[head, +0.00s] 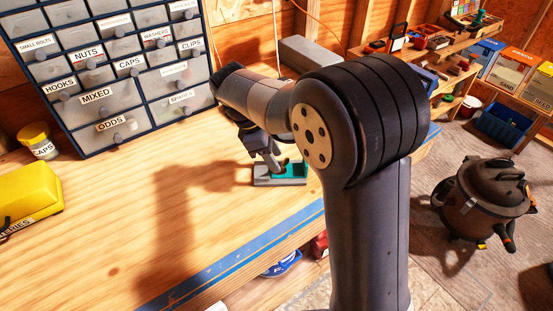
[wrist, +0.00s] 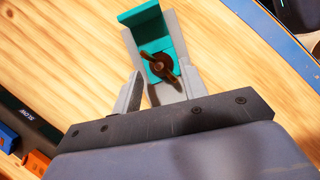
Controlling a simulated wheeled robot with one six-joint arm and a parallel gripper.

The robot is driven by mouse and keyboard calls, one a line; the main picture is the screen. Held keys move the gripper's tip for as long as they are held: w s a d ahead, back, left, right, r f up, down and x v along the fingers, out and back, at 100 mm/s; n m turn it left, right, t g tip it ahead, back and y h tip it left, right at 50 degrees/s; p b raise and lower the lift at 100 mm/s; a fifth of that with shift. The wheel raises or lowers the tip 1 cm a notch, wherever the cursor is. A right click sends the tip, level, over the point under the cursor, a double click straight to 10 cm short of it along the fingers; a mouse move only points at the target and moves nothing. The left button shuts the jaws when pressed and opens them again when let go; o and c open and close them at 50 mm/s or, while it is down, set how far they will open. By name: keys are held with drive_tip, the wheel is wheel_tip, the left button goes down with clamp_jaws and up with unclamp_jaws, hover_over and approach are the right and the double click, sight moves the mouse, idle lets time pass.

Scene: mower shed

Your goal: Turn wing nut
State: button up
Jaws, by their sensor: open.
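The wing nut (wrist: 160,66) is dark brown with two wings, on a teal and grey fixture (wrist: 140,18) on the wooden bench. In the wrist view my gripper (wrist: 161,83) is open, with its two grey fingers apart at the near side of the wing nut. One wing points down between the fingers. I cannot tell whether either finger touches it. In the head view the fixture (head: 291,173) stands under my gripper (head: 273,164), and the wing nut is small and partly hidden by the fingers.
A drawer cabinet (head: 115,65) stands at the back left of the bench. A yellow case (head: 27,193) and a yellow-lidded jar (head: 38,141) are at left. Blue tape (head: 235,257) marks the front edge. A shop vacuum (head: 484,202) stands on the floor. The bench middle is clear.

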drive_tip(key=shift+x, duration=0.9)
drive_tip(key=shift+c, duration=0.2)
clamp_jaws()
